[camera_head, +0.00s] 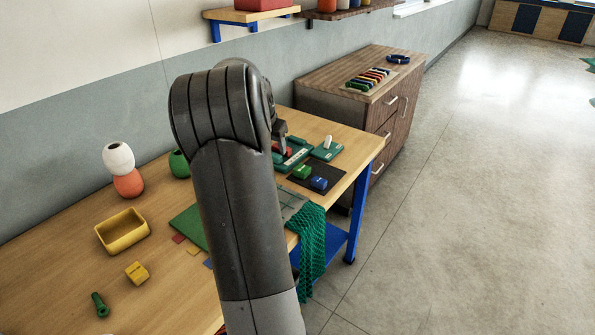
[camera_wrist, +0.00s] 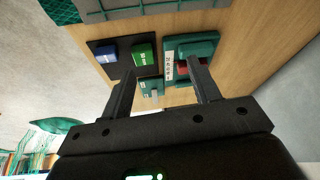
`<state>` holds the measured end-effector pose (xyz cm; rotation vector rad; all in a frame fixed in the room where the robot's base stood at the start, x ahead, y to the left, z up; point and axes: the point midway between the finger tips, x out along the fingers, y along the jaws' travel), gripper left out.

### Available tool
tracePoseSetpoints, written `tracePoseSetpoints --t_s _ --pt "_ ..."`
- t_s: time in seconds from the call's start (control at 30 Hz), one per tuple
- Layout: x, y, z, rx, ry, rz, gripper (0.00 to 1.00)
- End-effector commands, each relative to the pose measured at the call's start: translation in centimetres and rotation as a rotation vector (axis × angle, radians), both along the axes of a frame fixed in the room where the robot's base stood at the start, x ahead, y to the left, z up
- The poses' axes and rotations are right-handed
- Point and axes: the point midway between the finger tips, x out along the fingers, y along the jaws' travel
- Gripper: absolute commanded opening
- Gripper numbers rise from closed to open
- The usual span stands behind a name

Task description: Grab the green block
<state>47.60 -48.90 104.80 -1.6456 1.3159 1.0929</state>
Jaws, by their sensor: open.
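The green block (camera_head: 301,172) lies on a dark mat (camera_head: 327,171) on the wooden table, beside the blue block (camera_head: 319,183). In the wrist view, the green block (camera_wrist: 144,54) is beyond my fingers, near the left fingertip, with the blue block (camera_wrist: 106,54) to its left. My gripper (camera_wrist: 162,72) is open and empty, apart from the green block. In the head view, my gripper (camera_head: 283,148) is partly hidden behind my arm, at the mat's far left side.
A green device with a red part (camera_head: 291,153) stands close to my gripper; it also shows between the fingers in the wrist view (camera_wrist: 207,44). A smaller green piece (camera_head: 328,150) is beside it. Green netting (camera_head: 312,240) hangs over the table's edge. A yellow bin (camera_head: 122,232) is at left.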

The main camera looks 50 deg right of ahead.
Motion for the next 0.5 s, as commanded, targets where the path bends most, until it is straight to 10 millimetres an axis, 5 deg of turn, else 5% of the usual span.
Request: tracePoseSetpoints --t_s 0.1,0.2,0.5 --pt "-1.1 -4.3 -2.3 -0.016 0.023 -0.087 0.56" --pt "-1.9 -6.5 -3.5 -0.025 0.033 -0.134 0.56" --pt "-2.5 -8.6 -5.7 -0.033 0.041 -0.169 0.56"
